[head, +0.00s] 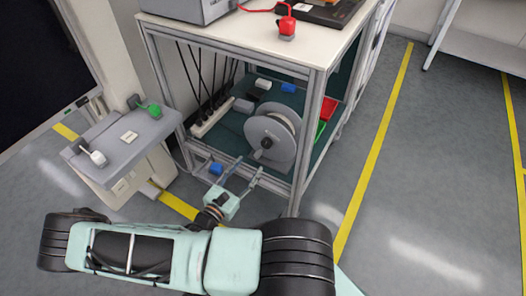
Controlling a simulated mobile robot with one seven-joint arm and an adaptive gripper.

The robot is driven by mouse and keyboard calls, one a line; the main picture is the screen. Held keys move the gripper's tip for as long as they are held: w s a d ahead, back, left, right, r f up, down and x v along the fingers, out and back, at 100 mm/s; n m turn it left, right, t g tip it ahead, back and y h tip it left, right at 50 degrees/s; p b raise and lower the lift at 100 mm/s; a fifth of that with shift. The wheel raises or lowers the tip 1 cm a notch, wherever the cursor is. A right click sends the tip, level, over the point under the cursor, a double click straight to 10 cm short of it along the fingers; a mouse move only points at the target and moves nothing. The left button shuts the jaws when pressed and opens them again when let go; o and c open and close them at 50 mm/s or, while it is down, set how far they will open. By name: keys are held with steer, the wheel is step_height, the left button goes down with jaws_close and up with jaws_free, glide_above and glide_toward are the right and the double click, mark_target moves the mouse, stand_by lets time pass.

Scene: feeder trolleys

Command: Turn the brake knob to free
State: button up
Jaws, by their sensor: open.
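A large grey reel (287,128) stands upright on the lower shelf of the bench frame. At its hub is a small dark knob (266,143) with a lighter grip part; I cannot tell which way it is set, and no marking is readable. I cannot tell for sure that this is the brake knob. My gripper (248,167) is in front of the shelf, just below and left of the reel hub. Its two fingers are spread and point toward the reel, with nothing seen between them. It looks apart from the knob.
The frame's front post (302,150) stands right of the reel. The floor (430,170) at right is clear.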

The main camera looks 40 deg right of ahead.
mark_target(265, 145)
steer(key=b+x, duration=0.2)
steer(key=x, duration=0.8)
steer(key=shift+d, duration=0.25)
steer(key=shift+c, duration=0.2)
steer(key=c, duration=1.1)
steer(key=shift+r+n+p, duration=0.2)
steer(key=shift+n+p, duration=0.4)
steer(key=shift+p, duration=0.15)
steer(key=shift+f+n+p, duration=0.2)
steer(key=shift+n+p, duration=0.4)
steer(key=shift+n, duration=0.5)
steer(key=o, duration=1.1)
steer(key=shift+o, duration=0.2)
